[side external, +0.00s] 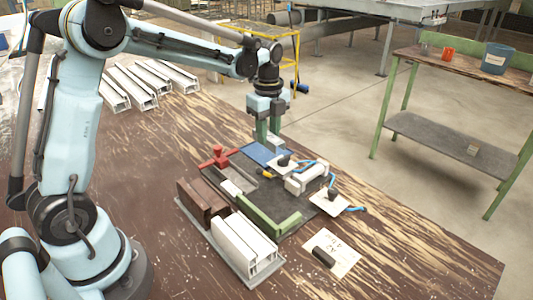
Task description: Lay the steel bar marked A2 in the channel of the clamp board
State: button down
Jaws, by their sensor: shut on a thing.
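My gripper (268,137) points straight down above the back part of the clamp board (296,222), near a blue plate (262,153). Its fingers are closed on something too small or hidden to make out. The clamp board is dark grey, with a red clamp (218,158) at its left and a green angle rail (268,224) along its front. A dark slot with a short pale piece (231,188) lies between them; I cannot tell whether this is the channel. No mark A2 is readable on any bar.
White profiles (246,243) and brown blocks (201,201) stand at the board's left front. A white cylinder (306,177) with blue hoses sits at its right. A dark piece (323,257) lies on a card (337,248). More profiles (150,80) lie behind. The table's right front is clear.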

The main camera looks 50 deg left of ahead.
aim_at(274, 143)
jog(key=d+r, duration=0.1)
jog(key=d, duration=0.1)
jog(key=s+d+r, duration=0.1)
jog(key=shift+d+r, duration=0.15)
jog(key=shift+d, duration=0.2)
jog(key=shift+s+r, duration=0.1)
jog(key=shift+s, duration=0.15)
jog(key=s+a+f, duration=0.2)
jog(key=s+a, duration=0.3)
jog(key=s, duration=0.3)
jog(key=shift+n, duration=0.4)
jog(key=shift+d+f, duration=0.15)
jog(key=shift+f, duration=3.45)
jog(key=c, duration=0.7)
grip_release()
jog(key=shift+c, duration=0.2)
